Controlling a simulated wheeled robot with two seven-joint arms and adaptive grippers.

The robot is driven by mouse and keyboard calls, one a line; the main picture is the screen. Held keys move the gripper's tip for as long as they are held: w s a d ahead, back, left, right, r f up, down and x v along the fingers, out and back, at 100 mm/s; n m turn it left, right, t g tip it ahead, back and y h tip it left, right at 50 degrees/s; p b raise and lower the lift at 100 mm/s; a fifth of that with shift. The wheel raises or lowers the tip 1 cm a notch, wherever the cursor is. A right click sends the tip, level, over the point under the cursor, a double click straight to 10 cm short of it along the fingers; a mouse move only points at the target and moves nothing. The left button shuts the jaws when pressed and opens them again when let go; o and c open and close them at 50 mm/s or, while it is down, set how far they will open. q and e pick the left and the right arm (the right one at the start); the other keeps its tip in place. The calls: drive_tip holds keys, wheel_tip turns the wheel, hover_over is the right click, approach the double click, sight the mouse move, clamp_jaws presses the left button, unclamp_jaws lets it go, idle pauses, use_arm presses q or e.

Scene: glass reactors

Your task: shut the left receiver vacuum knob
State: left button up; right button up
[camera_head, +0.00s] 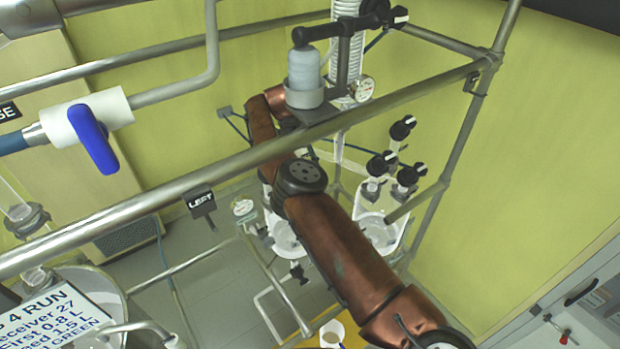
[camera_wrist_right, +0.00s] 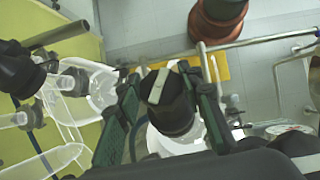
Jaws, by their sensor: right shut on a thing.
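In the right wrist view, a round black knob (camera_wrist_right: 170,110) with a white pointer bar on top sits between the green-padded fingers of my right gripper (camera_wrist_right: 163,88). The fingers are shut on it, one on each side. White-clear glass (camera_wrist_right: 185,143) shows below the knob. In the head view my right arm crosses the glassware and hides the knob and my right gripper. A black LEFT tag (camera_head: 200,201) hangs from the rail, left of a glass receiver (camera_head: 284,236) partly behind my arm. My left gripper is not in view.
Several black knobs with white pointers (camera_head: 403,128) stand over the right-hand receiver (camera_head: 380,232). Another black knob (camera_wrist_right: 18,72) is left of my gripper. A metal rail (camera_head: 150,198) crosses in front. A blue-handled valve (camera_head: 95,138) is at left.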

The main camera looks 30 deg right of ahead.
drive_tip(key=shift+s+f, duration=0.1)
drive_tip(key=shift+f, duration=0.05)
drive_tip(key=o, duration=1.2)
drive_tip(key=shift+s, duration=0.1)
drive_tip(key=shift+n+h, duration=1)
drive_tip(key=shift+h, duration=0.1)
drive_tip(key=shift+t+h, duration=0.3)
drive_tip(key=shift+h, duration=0.1)
